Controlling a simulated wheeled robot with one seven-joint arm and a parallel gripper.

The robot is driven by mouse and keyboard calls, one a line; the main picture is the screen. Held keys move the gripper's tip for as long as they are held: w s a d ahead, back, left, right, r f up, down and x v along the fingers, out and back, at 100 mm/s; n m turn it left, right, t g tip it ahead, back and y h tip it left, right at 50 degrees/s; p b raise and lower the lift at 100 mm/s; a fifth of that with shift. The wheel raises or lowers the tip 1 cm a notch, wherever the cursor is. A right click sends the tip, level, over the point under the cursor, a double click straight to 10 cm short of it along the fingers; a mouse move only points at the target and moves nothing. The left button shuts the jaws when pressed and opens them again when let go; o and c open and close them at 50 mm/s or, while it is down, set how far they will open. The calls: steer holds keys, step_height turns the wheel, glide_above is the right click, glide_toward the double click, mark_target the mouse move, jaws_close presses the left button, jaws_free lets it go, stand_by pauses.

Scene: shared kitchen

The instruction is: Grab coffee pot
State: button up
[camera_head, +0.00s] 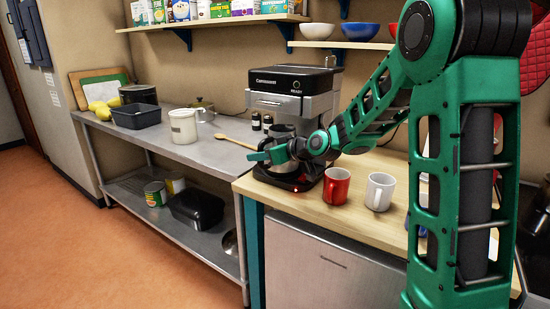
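The coffee pot (282,130) is a silver jug standing on the base of the coffee maker (291,98), under its brewing head. My arm reaches in from the right. My gripper (259,157) is at the front of the pot and covers its lower part. Its green fingertips point left. I cannot tell whether the fingers touch the pot or its handle, or how far apart they are.
A red mug (336,186) and a white mug (379,191) stand on the wooden counter right of the coffee maker. On the steel table (225,154) are a wooden spoon (236,141), a white canister (183,126) and a dark tub (137,116). Shelves hang above.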

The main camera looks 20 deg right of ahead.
steer(key=shift+w+a+f, duration=0.1)
steer(key=shift+w+a, duration=0.05)
steer(key=shift+w, duration=0.05)
jaws_close()
stand_by(1.3)
